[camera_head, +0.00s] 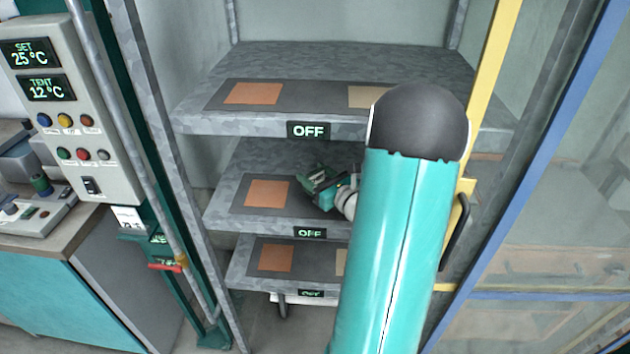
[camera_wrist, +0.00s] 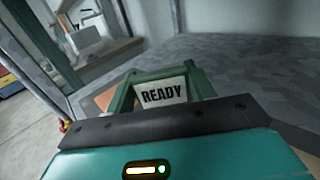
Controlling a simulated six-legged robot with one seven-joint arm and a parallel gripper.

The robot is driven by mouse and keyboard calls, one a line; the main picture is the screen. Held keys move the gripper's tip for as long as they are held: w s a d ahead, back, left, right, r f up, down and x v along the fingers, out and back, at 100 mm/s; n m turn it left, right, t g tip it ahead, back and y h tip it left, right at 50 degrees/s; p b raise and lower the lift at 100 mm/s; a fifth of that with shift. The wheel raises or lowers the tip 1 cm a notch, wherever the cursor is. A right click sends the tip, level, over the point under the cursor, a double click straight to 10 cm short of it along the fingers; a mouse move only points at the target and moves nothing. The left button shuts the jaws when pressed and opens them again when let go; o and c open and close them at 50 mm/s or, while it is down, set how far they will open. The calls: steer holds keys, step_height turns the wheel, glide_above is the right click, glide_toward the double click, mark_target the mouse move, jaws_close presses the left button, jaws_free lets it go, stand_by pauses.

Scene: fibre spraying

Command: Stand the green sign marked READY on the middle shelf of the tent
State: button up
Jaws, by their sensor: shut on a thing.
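The green sign (camera_wrist: 161,95) has a pale face marked READY and shows in the wrist view just beyond the edge of my gripper. In the head view the sign (camera_head: 318,178) is small and partly hidden by my gripper (camera_head: 332,192). My gripper is shut on the sign, over the middle shelf (camera_head: 226,211) of the tent, right of its orange patch. I cannot tell whether the sign touches the shelf. My teal arm hides the right part of the shelves.
The upper shelf (camera_head: 190,122) and lower shelf (camera_head: 240,272) also carry orange patches and OFF labels. A grey post (camera_head: 150,110) stands at the left of the opening, a yellow post (camera_head: 494,60) at the right. A control box (camera_head: 75,100) reads SET 25 and TENT 12.

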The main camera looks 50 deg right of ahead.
steer(key=shift+d+f, duration=0.1)
steer(key=shift+f, duration=1.05)
steer(key=shift+f, duration=0.15)
steer(key=o, duration=1)
steer(key=shift+s, duration=0.25)
steer(key=s, duration=0.3)
steer(key=s+a, duration=0.1)
steer(key=s, duration=0.7)
steer(key=shift+s+a, duration=0.2)
